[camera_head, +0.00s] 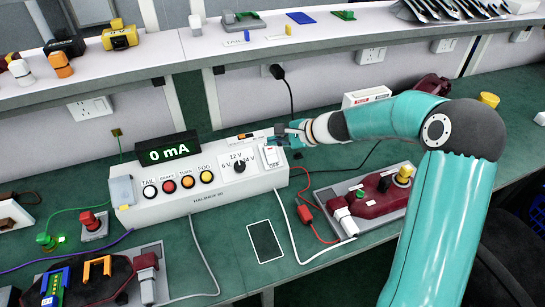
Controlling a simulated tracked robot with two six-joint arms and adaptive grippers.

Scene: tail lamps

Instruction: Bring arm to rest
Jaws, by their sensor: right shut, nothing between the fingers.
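My right arm (400,118) comes in from the right, teal with dark joints, and bends at its elbow toward the left. My right gripper (284,132) is at the right end of the white tester box (215,195), close to its top edge near the switch (271,157). The gripper is small in view and shut with nothing in it. I cannot tell whether it touches the box. My left gripper is not in view.
A display reading 0 mA (168,149) stands on the box. A dark red lamp (375,193) lies on a tray at right, and another lamp unit (95,280) at lower left. A shelf (200,45) runs behind.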

